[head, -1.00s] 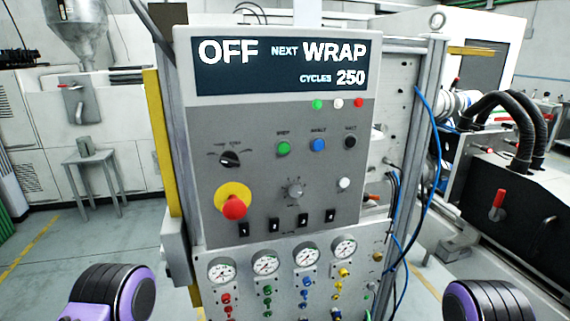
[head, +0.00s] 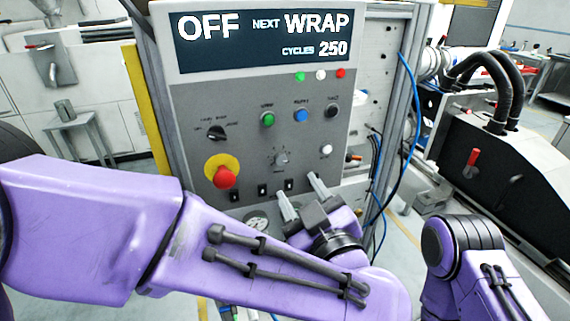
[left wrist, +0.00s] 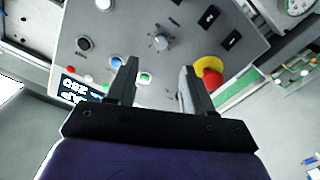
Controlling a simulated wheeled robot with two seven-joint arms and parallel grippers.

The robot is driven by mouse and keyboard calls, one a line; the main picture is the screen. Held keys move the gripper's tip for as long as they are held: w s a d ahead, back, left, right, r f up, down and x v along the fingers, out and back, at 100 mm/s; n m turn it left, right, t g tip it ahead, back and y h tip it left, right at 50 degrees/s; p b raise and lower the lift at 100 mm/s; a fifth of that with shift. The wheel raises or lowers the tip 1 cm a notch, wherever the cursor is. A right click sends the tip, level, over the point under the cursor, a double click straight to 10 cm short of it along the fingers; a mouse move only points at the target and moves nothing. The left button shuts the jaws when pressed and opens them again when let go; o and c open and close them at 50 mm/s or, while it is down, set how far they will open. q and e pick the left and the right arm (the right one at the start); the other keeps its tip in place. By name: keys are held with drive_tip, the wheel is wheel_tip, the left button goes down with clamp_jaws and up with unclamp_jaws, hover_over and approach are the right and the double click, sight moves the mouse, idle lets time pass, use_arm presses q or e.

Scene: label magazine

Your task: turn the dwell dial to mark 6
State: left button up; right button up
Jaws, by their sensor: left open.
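The dwell dial appears to be the small grey knob (head: 281,158) with a ring of marks, low in the middle of the grey control panel (head: 190,100). Its marks are too small to read. The knob also shows in the left wrist view (left wrist: 161,42), upside down. My left gripper (head: 299,188) is open and empty, below and slightly right of the knob in the head view. In the left wrist view its two fingers (left wrist: 158,68) point toward the panel, with the knob beyond the gap between them. My right gripper is out of view.
A red emergency button (head: 224,177) on a yellow disc lies left of the knob. A black selector (head: 217,132), green button (head: 268,119), blue button (head: 301,115) and white button (head: 326,151) surround it. The display (head: 262,38) reads OFF, NEXT WRAP, CYCLES 250. Blue hoses (head: 410,100) hang at right.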

sight(282, 161)
use_arm(q)
drive_tip(key=p+x, duration=0.2)
drive_tip(key=x, duration=0.5)
drive_tip(key=shift+w+a, duration=0.1)
drive_tip(key=shift+w, duration=0.2)
drive_tip(key=shift+w+a+f, duration=0.2)
drive_tip(key=shift+w, duration=0.45)
clamp_jaws()
